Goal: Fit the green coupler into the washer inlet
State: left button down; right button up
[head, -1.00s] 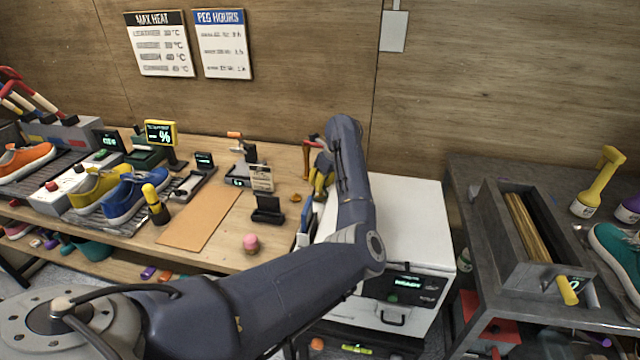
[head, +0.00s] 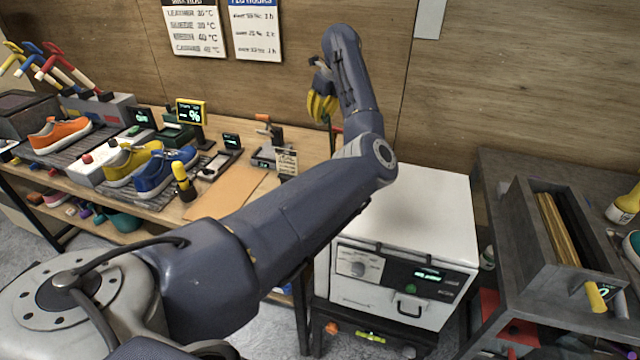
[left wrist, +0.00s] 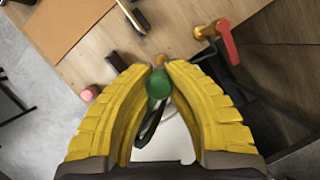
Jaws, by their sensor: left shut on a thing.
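My left gripper (head: 321,106), with yellow ribbed fingers, is raised above the bench near the back wall. In the left wrist view (left wrist: 159,72) its fingertips are shut on the round green coupler (left wrist: 159,84). A dark looped hose (left wrist: 150,125) hangs below the coupler between the fingers. The white washer (head: 410,225) stands right of the bench, with a knob and lit panel on its front. I cannot make out its inlet. My right gripper is not in view.
A red-handled valve (left wrist: 228,42) is near the bench edge in the left wrist view. Sneakers (head: 60,134) and a scale display (head: 190,112) stand on the bench at left. A grey side table (head: 490,165) with an open box is at right. The washer top is clear.

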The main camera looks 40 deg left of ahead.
pick_arm(q)
jog(key=shift+s+f+m, duration=0.15)
jog(key=shift+s+m, duration=0.15)
jog(key=shift+s, duration=0.05)
jog(key=shift+d+f+m, duration=0.2)
jog(key=shift+m, duration=0.2)
jog(key=shift+f, duration=0.35)
jog(key=shift+t, duration=0.3)
notch_tip(320, 180, down, 19)
jog(key=shift+f, duration=0.1)
jog(key=shift+f, duration=0.6)
jog(key=c, duration=1.4)
grip_release()
jog(key=shift+c, duration=0.2)
